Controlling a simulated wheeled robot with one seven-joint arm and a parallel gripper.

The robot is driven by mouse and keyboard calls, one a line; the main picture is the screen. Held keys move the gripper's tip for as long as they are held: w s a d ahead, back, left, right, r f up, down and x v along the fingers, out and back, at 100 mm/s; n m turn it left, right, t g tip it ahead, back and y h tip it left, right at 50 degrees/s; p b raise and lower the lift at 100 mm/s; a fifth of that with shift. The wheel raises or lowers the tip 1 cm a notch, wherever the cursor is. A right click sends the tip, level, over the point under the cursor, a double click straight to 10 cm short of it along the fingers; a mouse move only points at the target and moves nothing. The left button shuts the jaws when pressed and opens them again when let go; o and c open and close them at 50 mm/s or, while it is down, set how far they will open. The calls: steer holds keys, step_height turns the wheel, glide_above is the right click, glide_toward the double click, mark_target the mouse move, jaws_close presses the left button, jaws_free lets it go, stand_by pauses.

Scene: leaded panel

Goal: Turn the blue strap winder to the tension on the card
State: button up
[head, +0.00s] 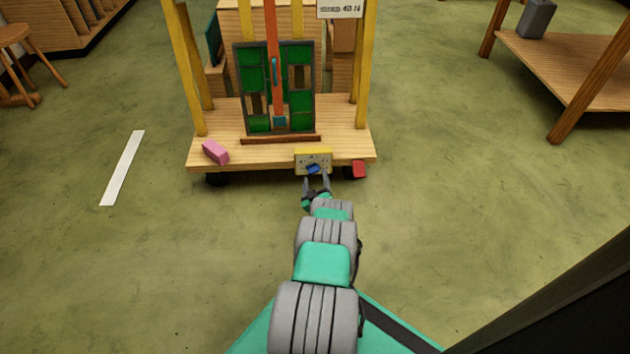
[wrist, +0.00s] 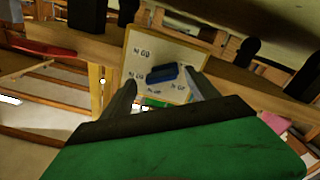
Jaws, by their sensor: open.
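The blue strap winder (head: 313,169) is a small bar on a yellow-edged dial plate (head: 325,158) at the cart's front edge. In the wrist view the winder (wrist: 165,73) sits on the pale plate (wrist: 143,55), which has several printed marks, not clearly legible. My gripper (head: 316,180) is open just in front of the plate. In the wrist view the fingertips of my gripper (wrist: 163,85) stand on either side of the winder; I cannot tell if they touch it. A white card (head: 340,9) at the top reads about "40 N", partly cut off.
The wooden cart (head: 235,153) holds a green leaded panel (head: 251,85) with an orange strap (head: 272,50) across it. A pink block (head: 215,152) lies at its left front. A wooden table (head: 570,70) stands at right; floor between is clear.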

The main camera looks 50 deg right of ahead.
mark_target(313, 170)
steer(key=shift+x, duration=1.2)
steer(key=shift+b, duration=0.3)
steer(key=c, duration=1.4)
